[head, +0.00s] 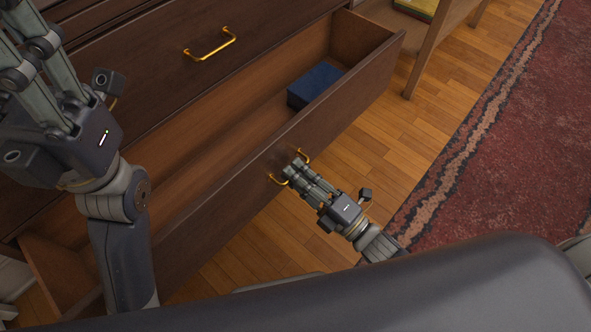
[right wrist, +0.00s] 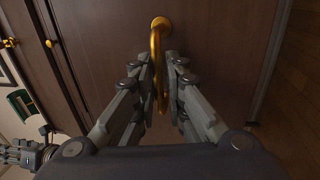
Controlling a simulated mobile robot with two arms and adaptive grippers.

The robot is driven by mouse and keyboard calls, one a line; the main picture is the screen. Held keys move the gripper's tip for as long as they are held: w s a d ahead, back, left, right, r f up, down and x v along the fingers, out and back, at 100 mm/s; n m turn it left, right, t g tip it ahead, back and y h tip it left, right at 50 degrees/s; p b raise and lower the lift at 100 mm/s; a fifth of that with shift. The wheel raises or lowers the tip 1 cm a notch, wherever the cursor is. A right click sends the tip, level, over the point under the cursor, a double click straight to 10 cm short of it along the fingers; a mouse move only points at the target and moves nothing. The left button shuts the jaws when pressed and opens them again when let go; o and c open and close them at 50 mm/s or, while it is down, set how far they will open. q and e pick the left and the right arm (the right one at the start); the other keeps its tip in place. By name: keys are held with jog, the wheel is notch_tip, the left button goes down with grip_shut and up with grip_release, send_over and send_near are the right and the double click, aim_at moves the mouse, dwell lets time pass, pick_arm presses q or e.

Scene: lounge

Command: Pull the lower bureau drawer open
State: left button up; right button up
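The lower bureau drawer (head: 340,113) is a dark brown front with a lighter wooden inside, and it stands pulled well out from the bureau. Its gold handle (head: 303,156) is on the front; it also shows in the right wrist view (right wrist: 157,42). My right gripper (head: 290,170) is at this handle, with one finger on each side of the bar and closed in on it. My left gripper (head: 28,55) is raised over the left part of the drawer, fingers spread and empty, pointing to the upper left. Its fingertips are partly cut off.
A dark blue box (head: 313,86) lies inside the drawer towards its right end. The closed drawer above has a gold handle (head: 210,46). A wooden table leg (head: 424,55) stands right of the drawer. A red rug (head: 510,150) covers the floor at right, with bare wood floor between.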

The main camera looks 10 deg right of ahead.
jog(key=shift+r, duration=0.1)
jog(key=shift+s+d, duration=0.1)
jog(key=v, duration=1.2)
